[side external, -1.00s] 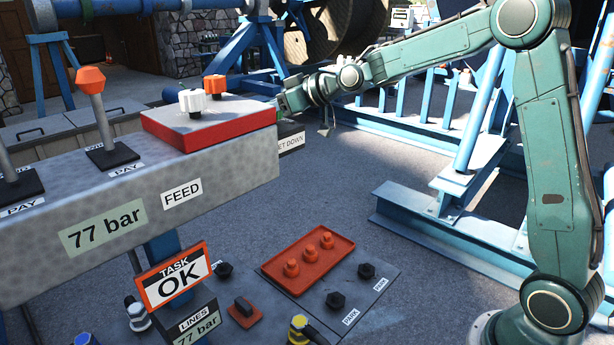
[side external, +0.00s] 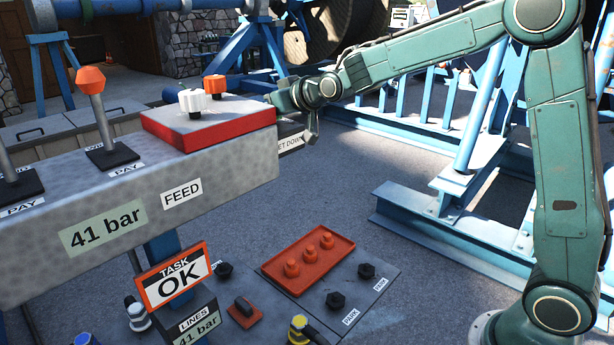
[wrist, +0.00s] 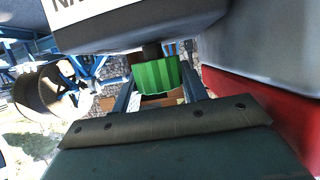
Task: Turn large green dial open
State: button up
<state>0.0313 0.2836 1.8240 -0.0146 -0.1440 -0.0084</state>
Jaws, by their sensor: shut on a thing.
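The large green dial (wrist: 156,75) is a ribbed knob on a short dark shaft below a grey box in the wrist view. My gripper (wrist: 158,88) has one blue finger on each side of the dial and is shut on it. In the side external view my gripper (side external: 274,98) reaches behind the right end of the grey console (side external: 120,225). The dial is hidden there. The console's display (side external: 104,228) reads 41 bar, and the lower LINES display (side external: 198,327) also reads 41 bar.
A red-edged block (side external: 210,125) with a white knob (side external: 192,101) and an orange knob (side external: 215,86) stands on the console beside my gripper. A red tray (side external: 285,275) sits on a low panel. Open floor lies right of the console.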

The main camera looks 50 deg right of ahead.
jog(key=o, duration=1)
jog(key=shift+s+r, duration=0.1)
jog(key=shift+s, duration=0.05)
jog(key=v, duration=1.3)
jog(key=shift+s, duration=0.2)
jog(key=shift+r, duration=0.1)
jog(key=s+f+g, duration=0.4)
jog(key=s+f, duration=0.1)
jog(key=s, duration=0.9)
jog(key=s+a+f+g, duration=0.1)
jog(key=s+f+g, duration=0.3)
jog(key=s, duration=1.1)
jog(key=shift+s+a+f, duration=0.15)
jog(key=shift+s+f, duration=0.05)
jog(key=shift+f, duration=0.35)
